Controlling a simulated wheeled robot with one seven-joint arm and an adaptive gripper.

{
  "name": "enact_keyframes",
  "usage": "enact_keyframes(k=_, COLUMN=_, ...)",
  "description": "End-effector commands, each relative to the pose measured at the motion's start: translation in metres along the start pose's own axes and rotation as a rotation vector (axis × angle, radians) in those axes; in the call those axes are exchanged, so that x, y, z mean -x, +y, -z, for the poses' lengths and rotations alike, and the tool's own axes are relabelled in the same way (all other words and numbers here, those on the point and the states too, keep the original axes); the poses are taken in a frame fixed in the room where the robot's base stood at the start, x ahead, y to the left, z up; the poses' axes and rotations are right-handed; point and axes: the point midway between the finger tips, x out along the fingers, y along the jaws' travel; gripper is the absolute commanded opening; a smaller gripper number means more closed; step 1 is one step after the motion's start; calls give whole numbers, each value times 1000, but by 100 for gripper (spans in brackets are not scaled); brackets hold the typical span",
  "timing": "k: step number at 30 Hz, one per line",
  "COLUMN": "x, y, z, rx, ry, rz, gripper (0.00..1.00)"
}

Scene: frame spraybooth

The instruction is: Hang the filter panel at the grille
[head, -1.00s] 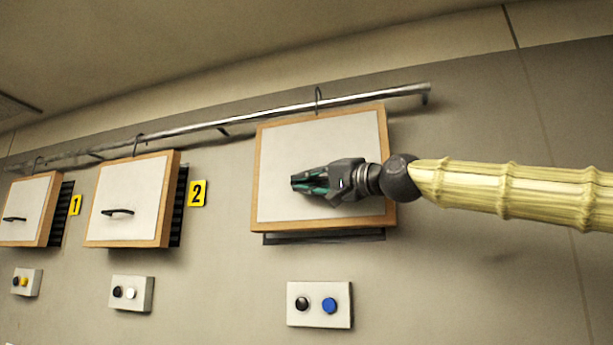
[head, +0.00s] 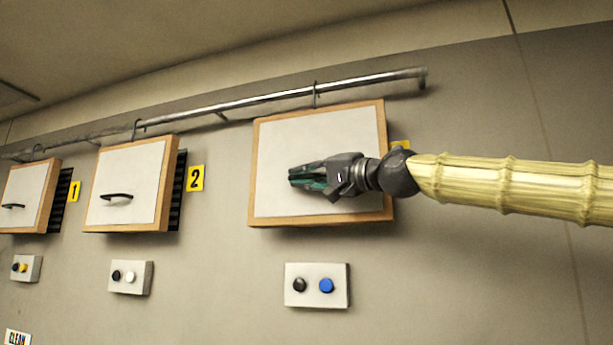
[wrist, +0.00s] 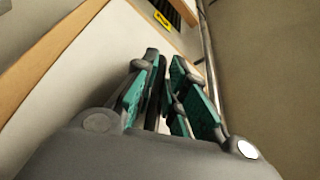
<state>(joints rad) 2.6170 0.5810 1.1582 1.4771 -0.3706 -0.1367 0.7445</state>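The filter panel (head: 290,150) is white with a wooden frame and stands upright at the wall in the head view. Its white face and wooden edge (wrist: 45,75) also show in the wrist view. My gripper (head: 308,178) is in front of the panel's middle, its green-padded fingers closed around the place of the handle, which they mostly hide. The panel's wire hook (head: 316,88) is at the rail (head: 270,98), its top just above it; whether it bears weight is unclear. The grille behind this panel is hidden.
Two similar panels with black handles (head: 117,196) hang to the left over dark grilles, beside yellow labels 1 and 2 (head: 195,178). A button box (head: 333,300) is below the panel. A partly hidden yellow label (head: 400,146) shows beyond its right edge.

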Motion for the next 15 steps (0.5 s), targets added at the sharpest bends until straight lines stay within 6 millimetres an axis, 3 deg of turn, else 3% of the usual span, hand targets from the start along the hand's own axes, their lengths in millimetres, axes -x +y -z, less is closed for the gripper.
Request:
enact_keyframes(k=3, x=0, y=-1, z=0, rx=0, ry=1, rz=1, gripper=35)
enact_keyframes(k=15, x=5, y=0, z=0, rx=-1, ry=0, rz=0, gripper=35)
